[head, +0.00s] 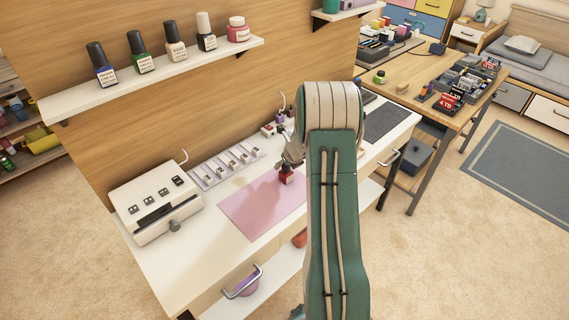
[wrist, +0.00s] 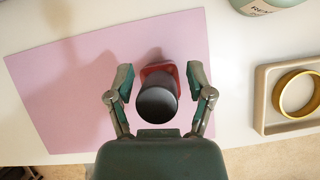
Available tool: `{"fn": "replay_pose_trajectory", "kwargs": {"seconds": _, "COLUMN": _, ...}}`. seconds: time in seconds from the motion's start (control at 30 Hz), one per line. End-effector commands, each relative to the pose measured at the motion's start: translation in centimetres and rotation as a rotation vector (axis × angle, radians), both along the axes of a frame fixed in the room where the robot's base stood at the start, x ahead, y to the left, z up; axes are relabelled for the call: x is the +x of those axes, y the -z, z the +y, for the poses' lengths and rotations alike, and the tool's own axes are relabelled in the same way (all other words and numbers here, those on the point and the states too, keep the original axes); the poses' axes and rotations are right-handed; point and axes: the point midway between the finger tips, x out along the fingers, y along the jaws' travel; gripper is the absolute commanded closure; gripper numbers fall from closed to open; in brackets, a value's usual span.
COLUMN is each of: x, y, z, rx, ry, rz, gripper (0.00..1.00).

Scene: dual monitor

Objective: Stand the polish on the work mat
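The polish is a small red bottle (head: 286,176) with a dark cap. It stands upright on the pink work mat (head: 248,211), near the mat's back right part. In the wrist view the polish (wrist: 160,70) shows from above, its round dark cap facing the camera and the mat (wrist: 65,85) under it. My gripper (wrist: 159,88) is open, with one finger on each side of the bottle and a visible gap on both sides. In the head view my gripper (head: 290,156) is at the bottle's cap, partly hidden by my arm.
A white machine (head: 155,208) stands left of the mat, with a strip of small parts (head: 228,165) behind it. A beige tray with a gold ring (wrist: 300,92) lies right of the mat. A wall shelf (head: 160,75) holds several bottles above the desk.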

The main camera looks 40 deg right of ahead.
Motion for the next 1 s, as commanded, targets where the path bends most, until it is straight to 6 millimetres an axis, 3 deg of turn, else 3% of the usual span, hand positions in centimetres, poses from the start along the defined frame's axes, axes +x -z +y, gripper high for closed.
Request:
{"fn": "replay_pose_trajectory", "kwargs": {"seconds": 0.43, "x": -0.4, "y": -0.7, "z": 0.0, "rx": -0.001, "ry": 0.0, "rz": -0.001, "gripper": 0.24}}
{"fn": "replay_pose_trajectory", "kwargs": {"seconds": 1.0, "x": -5.4, "y": -9.4, "z": 0.1, "rx": -0.002, "ry": 0.0, "rz": -0.002, "gripper": 0.24}}
